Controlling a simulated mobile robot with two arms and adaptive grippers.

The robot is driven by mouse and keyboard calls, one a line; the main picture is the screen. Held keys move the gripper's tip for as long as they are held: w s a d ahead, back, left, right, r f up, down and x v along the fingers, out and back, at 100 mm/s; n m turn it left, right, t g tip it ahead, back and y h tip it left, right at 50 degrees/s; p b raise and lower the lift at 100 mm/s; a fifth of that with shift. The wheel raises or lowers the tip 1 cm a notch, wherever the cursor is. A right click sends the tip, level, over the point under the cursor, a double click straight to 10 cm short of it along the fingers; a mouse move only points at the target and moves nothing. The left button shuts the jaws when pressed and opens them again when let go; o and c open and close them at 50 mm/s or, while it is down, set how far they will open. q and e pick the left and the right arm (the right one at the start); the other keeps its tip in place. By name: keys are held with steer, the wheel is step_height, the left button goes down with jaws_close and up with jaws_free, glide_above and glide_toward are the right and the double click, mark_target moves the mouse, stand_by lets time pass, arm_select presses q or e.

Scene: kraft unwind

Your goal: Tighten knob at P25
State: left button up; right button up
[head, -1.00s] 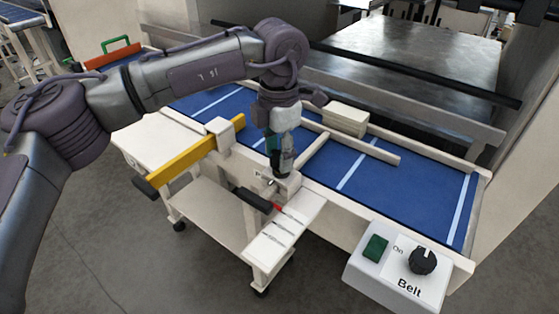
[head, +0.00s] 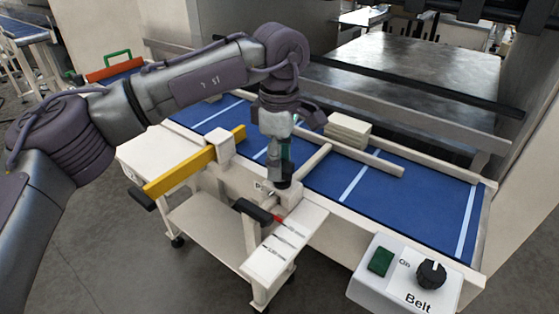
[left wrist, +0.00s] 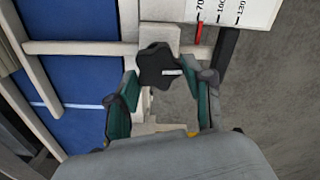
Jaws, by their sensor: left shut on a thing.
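The black star-shaped knob (left wrist: 157,66) with a pale mark on its top shows in the left wrist view, on a cream block of the guide. My left gripper (head: 279,177) points down over this block at the near side of the blue belt. In the head view the gripper mostly hides the knob. A scale plate (head: 284,246) lies just in front; its marks 70, 100 and 130 and a red pointer (left wrist: 199,32) show in the wrist view. My right gripper is out of view.
A cream guide rail (head: 352,158) crosses the blue belt (head: 400,205), with a stack of pale boards (head: 348,128) behind it. A yellow bar (head: 195,165) and a black-ended lever (head: 254,211) stand close to the gripper. The belt control box (head: 405,285) is at front right.

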arm_select(q)
steer(key=shift+w+r+m, duration=0.2)
steer(key=shift+r+m, duration=0.1)
steer(key=shift+r, duration=0.1)
steer(key=o, duration=1.2)
steer(key=shift+c, duration=0.2)
steer(key=shift+s+f, duration=0.1)
steer(key=shift+f, duration=0.1)
step_height(320, 180, up, 12)
